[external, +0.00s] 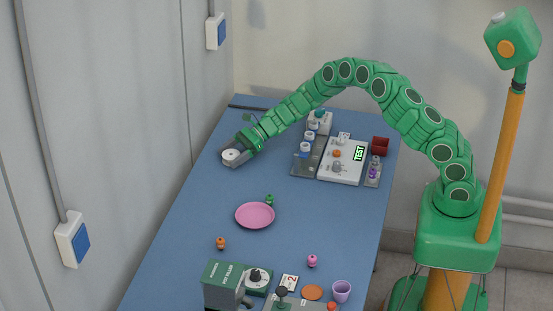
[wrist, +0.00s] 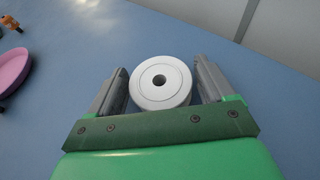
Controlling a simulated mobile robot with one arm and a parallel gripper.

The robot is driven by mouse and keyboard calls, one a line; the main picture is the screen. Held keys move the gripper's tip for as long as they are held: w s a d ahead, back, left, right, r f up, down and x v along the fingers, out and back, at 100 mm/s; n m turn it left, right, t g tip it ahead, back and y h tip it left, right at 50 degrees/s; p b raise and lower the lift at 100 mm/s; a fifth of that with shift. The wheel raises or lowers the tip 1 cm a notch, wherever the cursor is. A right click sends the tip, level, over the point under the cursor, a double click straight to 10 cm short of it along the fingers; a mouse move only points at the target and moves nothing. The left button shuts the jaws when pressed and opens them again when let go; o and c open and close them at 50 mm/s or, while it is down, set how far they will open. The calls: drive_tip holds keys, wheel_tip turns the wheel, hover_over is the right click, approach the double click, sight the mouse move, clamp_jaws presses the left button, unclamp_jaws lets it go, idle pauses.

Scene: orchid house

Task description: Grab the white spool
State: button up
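The white spool (wrist: 160,83) stands on the blue table with its round face and dark centre hole showing. In the wrist view it sits between the two grey fingers of my gripper (wrist: 160,88). The fingers are spread, with a narrow gap on each side of the spool, wider toward the right finger. In the external view the spool (external: 231,156) is near the table's far left edge, with my gripper (external: 232,155) around it. Part of the spool's lower side is hidden by the gripper.
A pink plate (external: 255,215) lies mid-table, with a small green piece (external: 269,200) beside it. A white test panel (external: 343,161) and small jars stand at the back right. A green-topped machine (external: 225,284) is at the front. The table around the spool is clear.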

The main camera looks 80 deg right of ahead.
drive_tip(key=c, duration=0.7)
